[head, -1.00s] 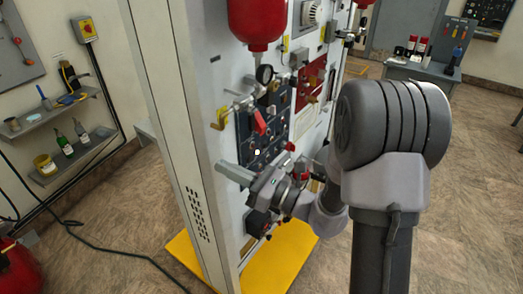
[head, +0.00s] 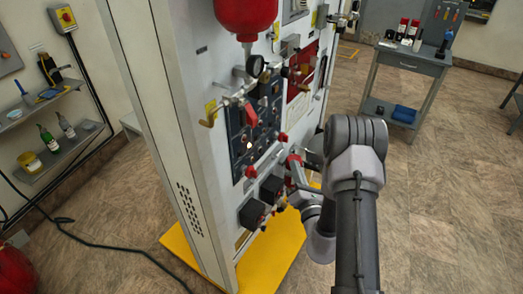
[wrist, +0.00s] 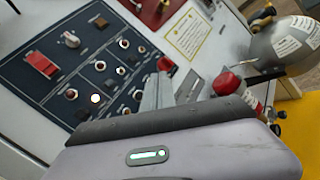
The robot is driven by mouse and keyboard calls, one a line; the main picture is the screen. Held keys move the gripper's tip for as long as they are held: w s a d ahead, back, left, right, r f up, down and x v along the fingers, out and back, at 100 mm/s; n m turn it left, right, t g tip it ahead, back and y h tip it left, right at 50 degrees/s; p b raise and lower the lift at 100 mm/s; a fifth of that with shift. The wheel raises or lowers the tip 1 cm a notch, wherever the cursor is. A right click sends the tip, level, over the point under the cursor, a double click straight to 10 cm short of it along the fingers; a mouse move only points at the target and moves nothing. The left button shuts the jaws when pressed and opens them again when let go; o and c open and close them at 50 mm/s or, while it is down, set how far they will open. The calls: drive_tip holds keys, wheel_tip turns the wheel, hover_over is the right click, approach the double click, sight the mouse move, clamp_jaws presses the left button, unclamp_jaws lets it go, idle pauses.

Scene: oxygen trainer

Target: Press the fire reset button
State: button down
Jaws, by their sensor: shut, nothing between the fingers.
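The dark control panel (head: 262,105) on the white rack carries knobs, small round buttons and a red guarded switch (wrist: 43,65). One round button glows white (wrist: 95,98). A red panel (head: 302,75) sits further right on the rack, and its lower edge shows at the top of the wrist view (wrist: 150,10). The labels are too small to read, so I cannot tell which control is the fire reset button. My gripper (wrist: 160,82) is shut and empty in front of the rack, by the dark panel's right edge. In the head view it is partly hidden among the rack fittings.
A red knob (wrist: 225,83) and a grey cylinder (wrist: 285,42) stand out near my gripper. A red bottle (head: 247,15) hangs on the rack above. A yellow base (head: 272,250) lies below. A cart (head: 415,65) stands at back right; the floor between is clear.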

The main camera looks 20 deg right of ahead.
sight(261, 151)
drive_tip(key=w+a+p, duration=0.4)
drive_tip(key=w+a, duration=0.1)
drive_tip(key=w, duration=0.2)
drive_tip(key=shift+a, duration=0.25)
idle(2.0)
drive_tip(key=shift+w+a+p, duration=0.25)
drive_tip(key=shift+w+p, duration=0.05)
drive_tip(key=shift+w, duration=0.05)
drive_tip(key=shift+w+a, duration=0.25)
idle(0.7)
drive_tip(key=shift+s+d, duration=0.5)
drive_tip(key=shift+s, duration=0.1)
